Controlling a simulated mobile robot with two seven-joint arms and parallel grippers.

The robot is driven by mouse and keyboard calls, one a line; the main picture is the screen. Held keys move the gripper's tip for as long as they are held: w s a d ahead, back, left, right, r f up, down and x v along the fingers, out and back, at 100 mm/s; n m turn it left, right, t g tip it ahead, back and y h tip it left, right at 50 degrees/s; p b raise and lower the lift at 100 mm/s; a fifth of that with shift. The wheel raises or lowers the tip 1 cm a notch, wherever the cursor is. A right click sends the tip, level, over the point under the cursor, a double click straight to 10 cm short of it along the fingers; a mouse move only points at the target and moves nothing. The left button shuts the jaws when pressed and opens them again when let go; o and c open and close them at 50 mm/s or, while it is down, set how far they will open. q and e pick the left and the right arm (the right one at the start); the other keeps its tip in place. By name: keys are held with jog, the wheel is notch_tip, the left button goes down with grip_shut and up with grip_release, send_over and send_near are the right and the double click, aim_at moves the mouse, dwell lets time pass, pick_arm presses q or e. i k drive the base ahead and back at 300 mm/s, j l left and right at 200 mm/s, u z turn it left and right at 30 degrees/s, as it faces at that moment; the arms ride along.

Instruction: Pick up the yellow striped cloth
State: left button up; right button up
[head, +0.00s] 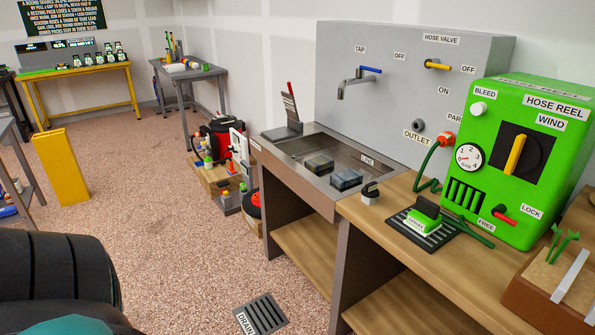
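I cannot make out a yellow striped cloth anywhere in the head view. Small items, some white and yellow, lie on the grey table (203,75) at the back, too small to tell apart. Neither of my grippers is in view.
A steel sink (290,150) holds two dark blocks (346,180). A green hose reel box (535,130) stands on the wooden counter (395,215) at right. A yellow bin (60,165) stands at left. A large dark rounded shape (55,265) fills the lower left. The middle floor is clear around a drain grate (262,314).

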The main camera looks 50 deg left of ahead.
aim_at(320, 162)
jog(key=u, duration=1.25)
